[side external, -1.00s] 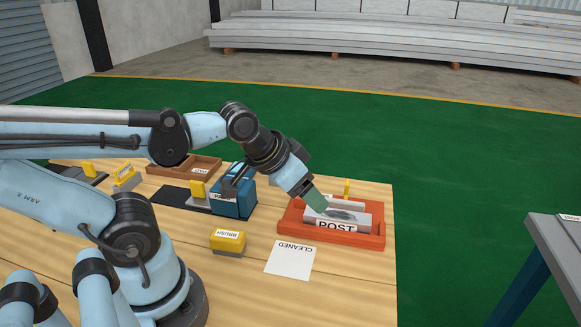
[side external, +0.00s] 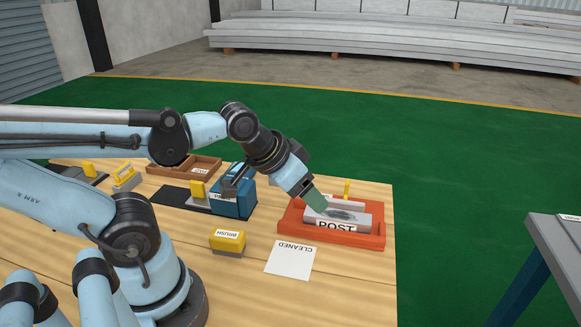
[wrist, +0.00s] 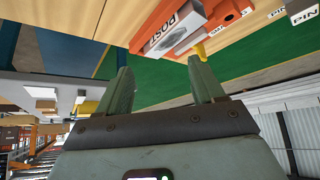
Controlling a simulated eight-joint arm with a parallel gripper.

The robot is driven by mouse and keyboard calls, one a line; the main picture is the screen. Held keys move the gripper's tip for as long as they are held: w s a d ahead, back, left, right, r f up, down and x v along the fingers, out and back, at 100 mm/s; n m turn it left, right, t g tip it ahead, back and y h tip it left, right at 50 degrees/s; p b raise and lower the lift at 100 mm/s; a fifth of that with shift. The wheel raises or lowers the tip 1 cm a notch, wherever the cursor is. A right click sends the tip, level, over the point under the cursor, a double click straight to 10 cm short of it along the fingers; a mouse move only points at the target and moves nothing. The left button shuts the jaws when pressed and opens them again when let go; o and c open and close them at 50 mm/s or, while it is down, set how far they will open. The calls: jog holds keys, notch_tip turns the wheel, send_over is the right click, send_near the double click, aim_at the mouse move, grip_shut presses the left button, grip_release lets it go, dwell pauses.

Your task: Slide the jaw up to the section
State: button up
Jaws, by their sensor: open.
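The grey section labelled POST (side external: 350,218) lies in an orange jig (side external: 370,241) at the right of the table, with a dark smudge on its top. A yellow upright handle (side external: 347,188) stands at the jig's far side, by a pale bar that seems to be the jaw (side external: 345,203). I cannot tell the gap between bar and section. My gripper (side external: 318,203) has its green fingers tilted down over the section's left end. In the wrist view my gripper (wrist: 162,82) is open and empty, with the yellow handle (wrist: 198,52) near the right fingertip and the section (wrist: 176,28) beyond.
A yellow brush block (side external: 228,240) and a white CLEANED card (side external: 290,259) lie left of the jig. A blue block (side external: 234,200) on a dark base and a brown tray (side external: 185,166) stand further left. A grey side table (side external: 560,240) is off to the right.

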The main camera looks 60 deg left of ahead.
jog(key=shift+w+r, duration=0.15)
jog(key=shift+w, duration=0.05)
jog(key=c, duration=0.4)
jog(key=w+r, duration=0.1)
jog(key=w+a+r+n+g, duration=0.1)
jog(key=w, duration=0.1)
jog(key=w+a+r+n+g, duration=0.1)
jog(key=w, duration=0.1)
jog(key=shift+r, duration=0.3)
jog(key=shift+c, duration=0.7)
jog(key=n+g, duration=0.5)
jog(key=n, duration=0.2)
send_over(347, 182)
notch_tip(347, 182, down, 4)
jog(key=r, duration=0.1)
notch_tip(347, 182, down, 12)
jog(key=shift+w+f, duration=0.1)
jog(key=shift+f, duration=0.1)
grip_shut()
